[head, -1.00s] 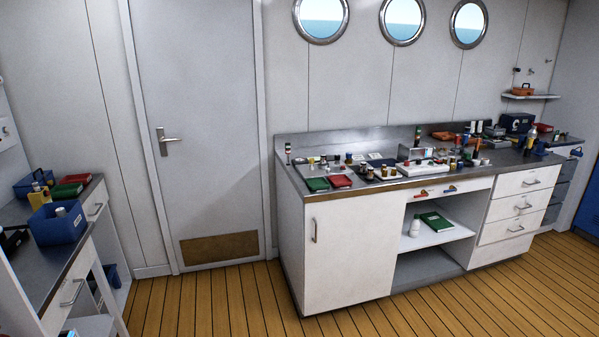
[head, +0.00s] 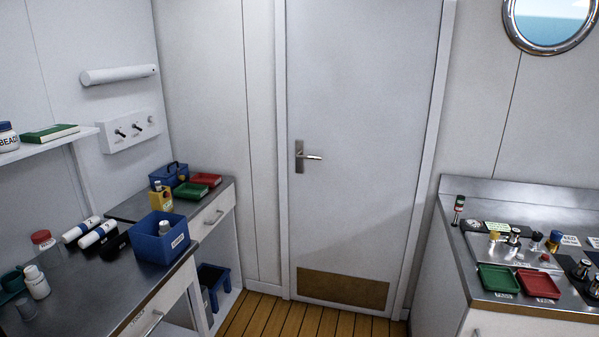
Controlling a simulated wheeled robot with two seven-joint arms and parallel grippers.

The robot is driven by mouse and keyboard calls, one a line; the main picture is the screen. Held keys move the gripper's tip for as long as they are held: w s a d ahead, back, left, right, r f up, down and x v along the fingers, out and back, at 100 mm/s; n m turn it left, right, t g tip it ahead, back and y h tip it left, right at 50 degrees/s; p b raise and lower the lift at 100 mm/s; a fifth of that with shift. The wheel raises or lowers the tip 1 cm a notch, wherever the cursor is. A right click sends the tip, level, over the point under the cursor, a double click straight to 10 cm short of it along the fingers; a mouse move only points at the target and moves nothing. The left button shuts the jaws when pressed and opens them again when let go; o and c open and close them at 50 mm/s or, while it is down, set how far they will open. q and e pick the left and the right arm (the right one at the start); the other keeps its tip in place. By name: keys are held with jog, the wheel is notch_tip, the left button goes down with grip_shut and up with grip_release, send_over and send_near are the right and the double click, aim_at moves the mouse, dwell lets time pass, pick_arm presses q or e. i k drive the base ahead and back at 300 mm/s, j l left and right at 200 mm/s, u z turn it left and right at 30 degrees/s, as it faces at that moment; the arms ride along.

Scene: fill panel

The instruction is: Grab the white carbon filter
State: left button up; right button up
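Two white cylinders with dark bands lie side by side on the left counter, one at the back (head: 80,229) and one in front (head: 98,234). Their lettering is too small to read, so I cannot tell whether either is the white carbon filter. Neither of my grippers is in view.
A blue bin (head: 160,246) stands right of the cylinders, with a black object (head: 117,246) between. A red-capped jar (head: 43,242) and a white bottle (head: 36,284) stand to their left. A shelf (head: 40,147) hangs above. Wooden floor (head: 265,316) is clear before the door (head: 360,130).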

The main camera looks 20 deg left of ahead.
aim_at(36, 281)
jog(key=i+u, duration=0.1)
jog(key=i, duration=0.95)
jog(key=i+l+u, duration=0.1)
jog(key=i, duration=0.9)
jog(key=u, duration=0.45)
jog(key=i+l+u, duration=0.1)
jog(key=u, duration=0.85)
jog(key=l+u, duration=0.1)
jog(key=u, duration=0.8)
jog(key=l, duration=0.1)
